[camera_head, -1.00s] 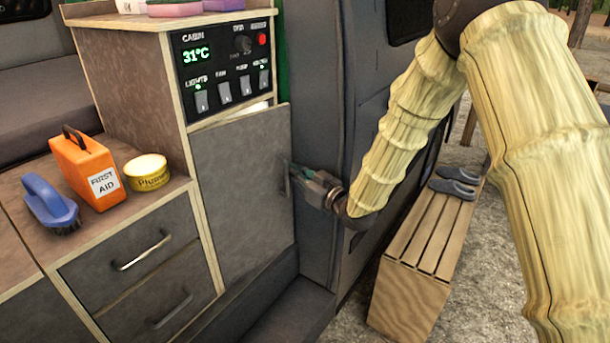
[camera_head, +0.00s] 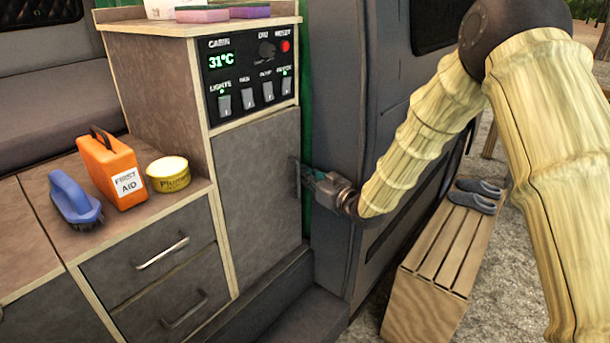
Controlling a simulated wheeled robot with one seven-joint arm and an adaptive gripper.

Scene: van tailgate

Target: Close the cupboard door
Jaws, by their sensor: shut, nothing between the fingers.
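The cupboard door (camera_head: 257,190) is a grey panel under the control panel. It sits flush in its pale wooden frame, with no gap showing along its top edge. Its dark vertical handle (camera_head: 297,182) is near its right edge. My gripper (camera_head: 308,177) is at the handle, coming from the right, with its fingers shut. The fingertips are small and partly hidden by the handle, so I cannot tell whether they touch it.
The control panel (camera_head: 250,70) is above the door. An orange first aid box (camera_head: 112,170), a yellow tin (camera_head: 168,174) and a blue brush (camera_head: 74,201) stand on the counter at left. A slatted bench (camera_head: 440,250) with grey shoes (camera_head: 474,196) is outside at right.

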